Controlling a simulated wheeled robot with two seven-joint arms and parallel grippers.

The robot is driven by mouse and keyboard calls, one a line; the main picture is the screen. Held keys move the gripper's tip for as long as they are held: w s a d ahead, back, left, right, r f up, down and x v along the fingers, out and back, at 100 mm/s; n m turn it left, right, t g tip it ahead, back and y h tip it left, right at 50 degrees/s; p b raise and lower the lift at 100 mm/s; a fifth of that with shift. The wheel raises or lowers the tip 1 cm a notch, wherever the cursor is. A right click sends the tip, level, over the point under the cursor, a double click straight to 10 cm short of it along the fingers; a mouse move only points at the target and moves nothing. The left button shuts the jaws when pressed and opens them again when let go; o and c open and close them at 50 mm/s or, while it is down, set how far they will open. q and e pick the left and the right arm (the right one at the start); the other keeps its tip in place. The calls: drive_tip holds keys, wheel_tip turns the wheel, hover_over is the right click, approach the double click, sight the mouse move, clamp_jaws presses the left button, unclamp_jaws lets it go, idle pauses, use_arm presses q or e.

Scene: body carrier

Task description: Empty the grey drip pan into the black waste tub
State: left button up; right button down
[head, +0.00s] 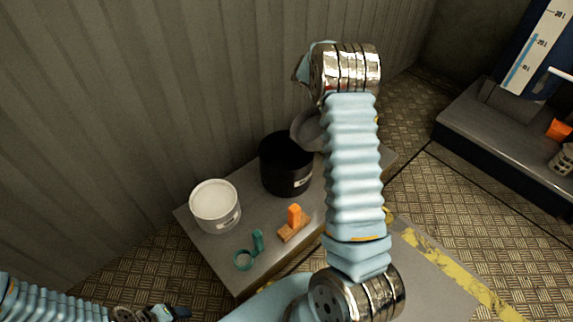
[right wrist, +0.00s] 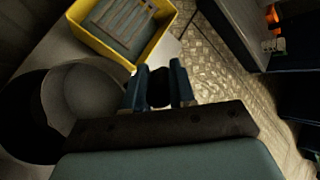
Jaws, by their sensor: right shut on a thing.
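The black waste tub (head: 286,176) stands on a low grey bench in the head view, and its dark rim also shows at the left of the right wrist view (right wrist: 28,125). The grey drip pan (head: 305,129) is at the tub's back right rim, partly hidden by my right arm; in the right wrist view the pan (right wrist: 92,92) overlaps the tub's opening. It looks tilted, and I cannot make out any contents. My right gripper (right wrist: 158,88) is shut on a dark part beside the pan, apparently its handle. My left gripper (head: 172,313) is at the bottom left, away from the bench.
A white tub (head: 215,203), a teal ring-shaped tool (head: 247,253) and an orange-handled wooden block (head: 293,223) sit on the bench. A yellow crate (right wrist: 86,34) stands near the pan. A corrugated wall is behind. Another bench (head: 480,130) stands at the right.

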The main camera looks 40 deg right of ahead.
drive_tip(key=shift+a, duration=0.1)
drive_tip(key=shift+w+a+r+h, duration=0.2)
drive_tip(key=shift+a+r+h, duration=0.1)
drive_tip(key=shift+a, duration=0.1)
drive_tip(key=shift+w+a+r+b, duration=0.1)
drive_tip(key=shift+a+r+b, duration=0.1)
drive_tip(key=shift+b, duration=0.1)
drive_tip(key=shift+w+a+r+h, duration=0.1)
drive_tip(key=shift+a+h, duration=0.05)
drive_tip(key=shift+h, duration=0.15)
idle(1.3)
drive_tip(key=shift+w+a+r+n+g+h, duration=0.3)
drive_tip(key=shift+a+r+h, duration=0.1)
drive_tip(key=shift+a+r, duration=0.2)
drive_tip(key=shift+a, duration=0.2)
idle(1.5)
drive_tip(key=shift+w+a+h, duration=0.35)
drive_tip(key=shift+a+h, duration=0.15)
drive_tip(key=shift+a, duration=0.2)
